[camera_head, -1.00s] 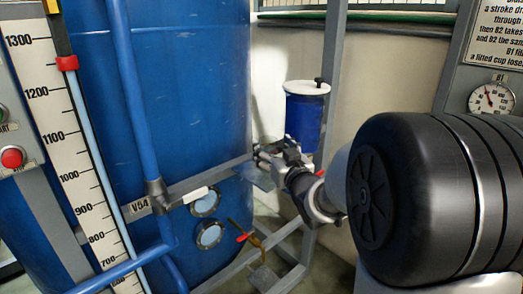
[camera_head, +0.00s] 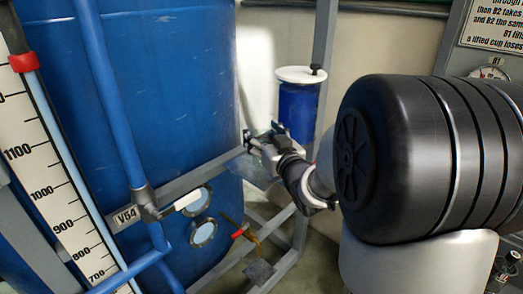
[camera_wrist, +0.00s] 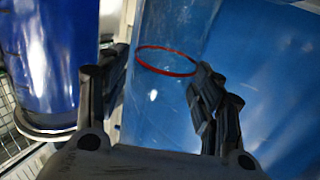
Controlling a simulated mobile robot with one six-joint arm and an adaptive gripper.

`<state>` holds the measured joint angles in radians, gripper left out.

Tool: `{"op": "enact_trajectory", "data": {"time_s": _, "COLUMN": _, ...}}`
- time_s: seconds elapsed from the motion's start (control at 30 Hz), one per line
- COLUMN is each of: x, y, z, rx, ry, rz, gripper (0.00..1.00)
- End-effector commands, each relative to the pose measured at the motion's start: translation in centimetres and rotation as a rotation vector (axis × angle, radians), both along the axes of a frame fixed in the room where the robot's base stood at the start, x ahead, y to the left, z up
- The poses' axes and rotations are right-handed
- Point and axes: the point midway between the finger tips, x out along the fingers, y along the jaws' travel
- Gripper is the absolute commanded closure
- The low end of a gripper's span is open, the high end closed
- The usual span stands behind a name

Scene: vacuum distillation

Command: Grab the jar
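A clear jar with a thin red ring (camera_wrist: 165,62) stands between the two fingers of my gripper (camera_wrist: 160,85) in the wrist view. The blue tank shows through its wall. The fingers are spread, one on each side, with the right fingertip overlapping the ring's edge. I cannot tell whether either finger touches the jar. In the head view my gripper (camera_head: 264,141) is in front of the blue tank, and the jar is only a faint clear shape below it, hard to make out.
A blue canister with a white lid (camera_head: 298,105) stands close behind my gripper; it also shows at left in the wrist view (camera_wrist: 50,60). The large blue tank (camera_head: 170,90) fills the left. A grey rail (camera_head: 205,180) labelled V54 and a red-handled valve (camera_head: 238,233) lie below.

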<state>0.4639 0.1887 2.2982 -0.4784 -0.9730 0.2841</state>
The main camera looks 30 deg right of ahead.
Motion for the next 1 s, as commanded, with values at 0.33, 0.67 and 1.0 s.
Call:
{"op": "enact_trajectory", "data": {"time_s": 0.33, "x": 0.02, "y": 0.01, "z": -0.01, "rx": 0.000, "ry": 0.000, "rz": 0.000, "gripper": 0.66}}
{"op": "enact_trajectory", "data": {"time_s": 0.67, "x": 0.02, "y": 0.01, "z": -0.02, "rx": 0.000, "ry": 0.001, "rz": 0.000, "gripper": 0.88}}
{"op": "enact_trajectory", "data": {"time_s": 1.0, "x": 0.03, "y": 0.01, "z": 0.03, "rx": 0.000, "ry": 0.000, "rz": 0.000, "gripper": 0.99}}
